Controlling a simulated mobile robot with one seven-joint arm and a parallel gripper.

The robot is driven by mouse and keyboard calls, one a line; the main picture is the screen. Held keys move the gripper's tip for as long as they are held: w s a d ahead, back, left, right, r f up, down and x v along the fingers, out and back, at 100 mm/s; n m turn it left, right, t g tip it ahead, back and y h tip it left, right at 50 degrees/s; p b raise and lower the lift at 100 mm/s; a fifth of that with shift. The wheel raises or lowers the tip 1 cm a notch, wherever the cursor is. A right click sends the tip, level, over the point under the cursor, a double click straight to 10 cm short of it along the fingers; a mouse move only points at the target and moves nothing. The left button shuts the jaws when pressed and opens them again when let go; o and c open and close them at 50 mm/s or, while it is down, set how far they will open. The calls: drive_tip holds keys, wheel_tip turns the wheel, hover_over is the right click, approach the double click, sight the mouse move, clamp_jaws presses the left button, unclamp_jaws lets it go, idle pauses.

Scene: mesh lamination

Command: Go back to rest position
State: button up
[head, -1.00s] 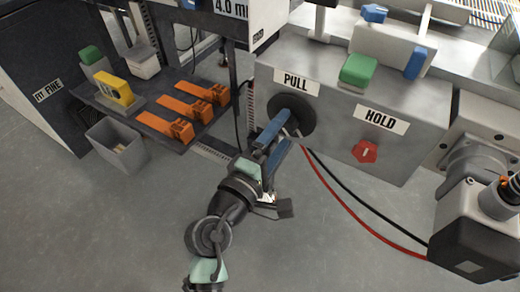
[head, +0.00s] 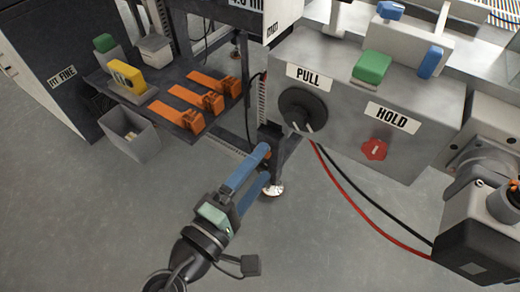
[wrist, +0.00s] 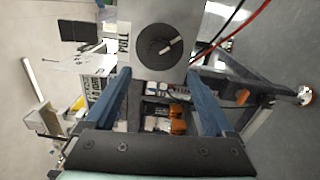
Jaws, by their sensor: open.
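My gripper (head: 262,166) has blue fingers and hangs in the lower middle of the head view, left of and below the black round PULL knob (head: 303,109). Its fingers are apart with nothing between them. In the wrist view my gripper (wrist: 155,85) shows its two blue fingers wide apart. The knob (wrist: 160,46) is seen beyond the fingertips there, clear of both.
The grey control box (head: 340,130) carries a HOLD label and a red knob (head: 374,149). Red and black cables hang below it. Orange clamps (head: 212,100) lie on a dark shelf at left, above a grey bin (head: 130,134). The floor around my gripper is open.

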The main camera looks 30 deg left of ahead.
drive_tip(key=w+d+r+m+t, duration=0.1)
drive_tip(key=w+d+r+m, duration=0.25)
drive_tip(key=r, duration=0.55)
drive_tip(key=w+d+r+m+t+h, duration=0.1)
drive_tip(key=w+d+r+m+t, duration=0.15)
drive_tip(key=r+m, duration=0.4)
drive_tip(key=w+d+r+m+t, duration=0.1)
drive_tip(key=w+d+r+m, duration=0.25)
drive_tip(key=r, duration=0.65)
drive_tip(key=s+d+r+m+t+y+p, duration=0.1)
drive_tip(key=s+d+r+m+t, duration=0.25)
drive_tip(key=r, duration=0.75)
drive_tip(key=s+d+r+m+t+y, duration=0.1)
drive_tip(key=s+d+r+m+t, duration=0.3)
drive_tip(key=r, duration=0.6)
wheel_tip(320, 180, up, 32)
drive_tip(key=a+n+g+p, duration=0.1)
drive_tip(key=n+g+p, duration=0.1)
drive_tip(key=p, duration=3)
drive_tip(key=shift+s+n+g+p, duration=0.3)
drive_tip(key=shift+s+p, duration=0.05)
